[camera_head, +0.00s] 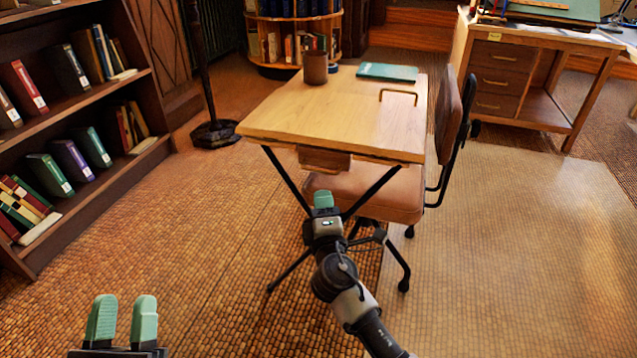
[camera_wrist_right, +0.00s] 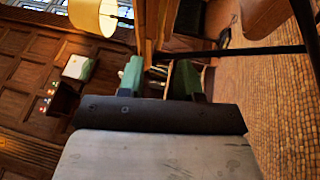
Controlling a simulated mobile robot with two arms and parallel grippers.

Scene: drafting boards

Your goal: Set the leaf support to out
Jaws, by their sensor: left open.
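A small drafting table (camera_head: 345,105) with a pale wooden top stands on dark metal legs. A brown wooden block (camera_head: 325,160) sits under its near edge; I take this to be the leaf support, but cannot tell its setting. My right gripper (camera_head: 324,194) is just below the block in the head view, apart from it in the picture. In the right wrist view its two green fingers (camera_wrist_right: 158,68) stand apart, with wooden parts visible beyond and between them. My left gripper (camera_head: 122,300) is open and empty at the lower left, far from the table.
A padded chair (camera_head: 380,195) stands under and beside the table, behind my right gripper. A cup (camera_head: 315,68), a teal book (camera_head: 387,72) and a metal handle (camera_head: 398,92) are on the top. Bookshelf (camera_head: 75,110) at left, desk (camera_head: 525,75) at back right. The near floor is clear.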

